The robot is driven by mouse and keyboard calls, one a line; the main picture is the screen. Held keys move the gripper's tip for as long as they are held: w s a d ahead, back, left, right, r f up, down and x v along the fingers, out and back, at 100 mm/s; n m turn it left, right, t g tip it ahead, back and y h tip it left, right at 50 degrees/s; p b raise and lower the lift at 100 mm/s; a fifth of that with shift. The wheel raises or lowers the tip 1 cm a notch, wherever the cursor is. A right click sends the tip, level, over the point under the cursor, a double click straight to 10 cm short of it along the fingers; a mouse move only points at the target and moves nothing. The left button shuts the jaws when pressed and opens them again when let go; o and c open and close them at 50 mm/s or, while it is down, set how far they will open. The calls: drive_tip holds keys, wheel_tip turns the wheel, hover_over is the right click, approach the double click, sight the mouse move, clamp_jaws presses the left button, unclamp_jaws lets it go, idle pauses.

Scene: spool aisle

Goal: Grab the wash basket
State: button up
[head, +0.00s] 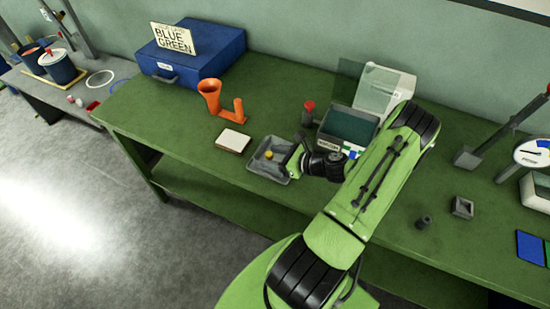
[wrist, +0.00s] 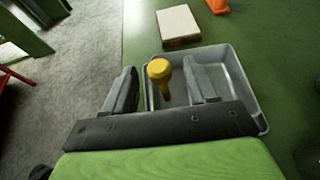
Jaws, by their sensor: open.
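A shallow grey tray (head: 254,164) lies on the green bench, left of my gripper (head: 290,160). A yellow post with a round knob (head: 268,154) stands in it; I cannot tell whether tray and post together are the wash basket. In the wrist view, the tray (wrist: 240,85) lies below my gripper (wrist: 161,75).
A pale square block (head: 232,141) lies left of the tray, with an orange funnel stand (head: 211,95) behind it. A grey open-lidded box (head: 350,126) and a red-topped item (head: 308,112) stand behind my arm. A blue case (head: 195,55) sits at the back left.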

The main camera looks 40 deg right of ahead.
drive_tip(key=shift+x, duration=1.15)
clamp_jaws()
